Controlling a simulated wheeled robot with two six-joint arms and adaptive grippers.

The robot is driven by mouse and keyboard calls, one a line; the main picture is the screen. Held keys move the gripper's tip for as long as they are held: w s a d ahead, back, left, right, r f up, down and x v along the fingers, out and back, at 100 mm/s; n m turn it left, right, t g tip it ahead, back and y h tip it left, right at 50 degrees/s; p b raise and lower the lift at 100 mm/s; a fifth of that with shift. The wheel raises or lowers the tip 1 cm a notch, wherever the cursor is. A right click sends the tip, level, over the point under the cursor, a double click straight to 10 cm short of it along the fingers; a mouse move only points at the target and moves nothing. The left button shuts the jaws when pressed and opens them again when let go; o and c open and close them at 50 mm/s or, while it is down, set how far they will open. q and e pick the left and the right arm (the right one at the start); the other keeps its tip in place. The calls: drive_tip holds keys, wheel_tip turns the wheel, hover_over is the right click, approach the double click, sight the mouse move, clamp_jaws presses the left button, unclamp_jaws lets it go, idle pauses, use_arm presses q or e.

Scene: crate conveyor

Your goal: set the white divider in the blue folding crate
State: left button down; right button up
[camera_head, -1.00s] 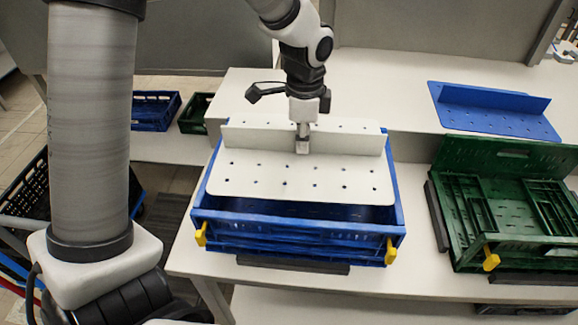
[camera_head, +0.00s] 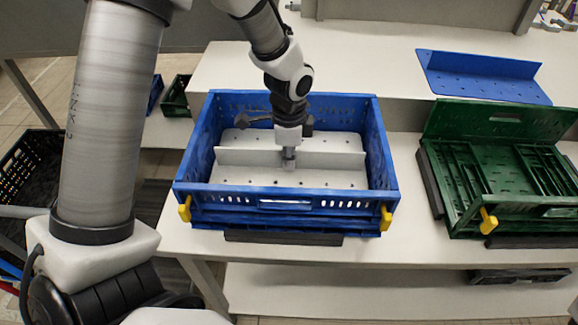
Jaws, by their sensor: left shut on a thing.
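The blue folding crate (camera_head: 290,204) stands on the white table with its walls up and yellow latches at its front corners. The white divider (camera_head: 330,178) is inside it, a perforated plate with an upright rib running left to right across the middle. Its plate lies low between the crate walls; whether it touches the floor I cannot tell. My left gripper (camera_head: 289,162) points down into the crate and is shut on the divider's rib near its middle. The front wall hides the plate's near edge. My right gripper is not in view.
A green folding crate (camera_head: 480,222) with yellow latch stands to the right, partly folded. A blue divider (camera_head: 480,85) lies on the back table. A black crate (camera_head: 30,165) and a small green crate (camera_head: 176,97) stand at left.

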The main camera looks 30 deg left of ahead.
use_arm(q)
drive_tip(key=shift+f, duration=1.35)
drive_tip(key=c, duration=1.3)
unclamp_jaws()
drive_tip(key=shift+f, duration=0.1)
wheel_tip(320, 180, up, 12)
drive_tip(key=shift+r+p, duration=0.2)
drive_tip(key=shift+p, duration=0.25)
